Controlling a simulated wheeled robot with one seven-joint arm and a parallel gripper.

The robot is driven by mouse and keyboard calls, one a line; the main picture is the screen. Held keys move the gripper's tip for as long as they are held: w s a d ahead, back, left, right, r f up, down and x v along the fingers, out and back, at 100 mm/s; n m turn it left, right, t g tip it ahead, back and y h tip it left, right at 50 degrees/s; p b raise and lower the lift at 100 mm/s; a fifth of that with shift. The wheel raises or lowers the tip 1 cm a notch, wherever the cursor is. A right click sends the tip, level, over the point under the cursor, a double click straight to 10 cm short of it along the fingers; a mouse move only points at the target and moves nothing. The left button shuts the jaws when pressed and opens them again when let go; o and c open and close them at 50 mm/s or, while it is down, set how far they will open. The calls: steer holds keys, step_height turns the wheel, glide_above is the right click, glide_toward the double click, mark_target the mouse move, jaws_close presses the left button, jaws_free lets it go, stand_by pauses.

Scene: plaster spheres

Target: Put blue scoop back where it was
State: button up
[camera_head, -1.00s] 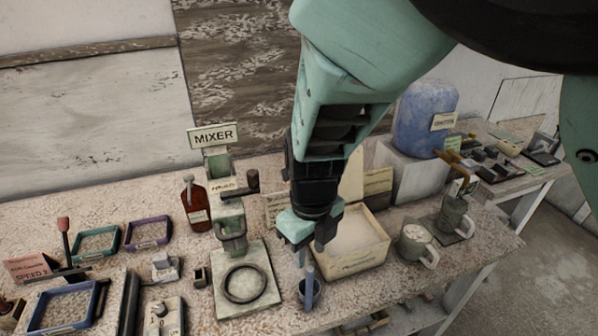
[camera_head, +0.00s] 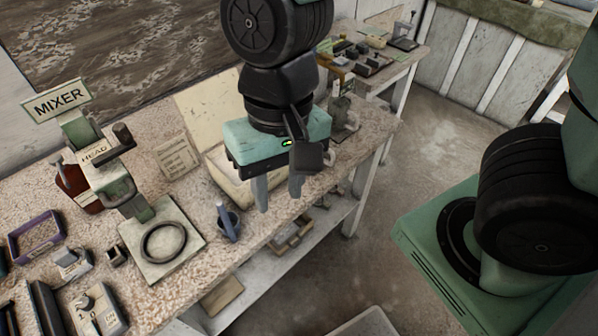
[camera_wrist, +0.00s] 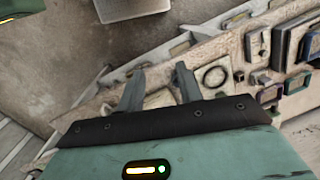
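The blue scoop (camera_head: 228,224) stands on the speckled worktop near its front edge, right of the mixer base, with its handle pointing up. My gripper (camera_head: 279,197) is up and to the right of the scoop in the head view, apart from it. Its two grey fingers point down and are spread, with nothing held between them. In the wrist view my gripper (camera_wrist: 157,82) also shows parted, empty fingers. I cannot make out the scoop there. The mixer (camera_head: 110,172) stands left of the scoop, with a dark ring (camera_head: 164,242) on its base plate.
A pale bin (camera_head: 236,188) is partly hidden behind my gripper. A purple-framed tray (camera_head: 36,236) and small devices are at left. A lower shelf (camera_head: 262,262) holds boxes. Open floor (camera_head: 425,130) lies right of the table.

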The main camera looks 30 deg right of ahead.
steer(key=d+n, duration=0.1)
steer(key=n, duration=0.1)
steer(key=s+n, duration=0.1)
steer(key=n, duration=0.1)
steer(key=s+d+r+n+t, duration=0.1)
steer(key=n, duration=0.2)
steer(key=shift+d+h, duration=0.35)
steer(key=shift+h, duration=0.05)
step_height(320, 180, down, 3)
steer(key=b, duration=0.3)
stand_by(0.3)
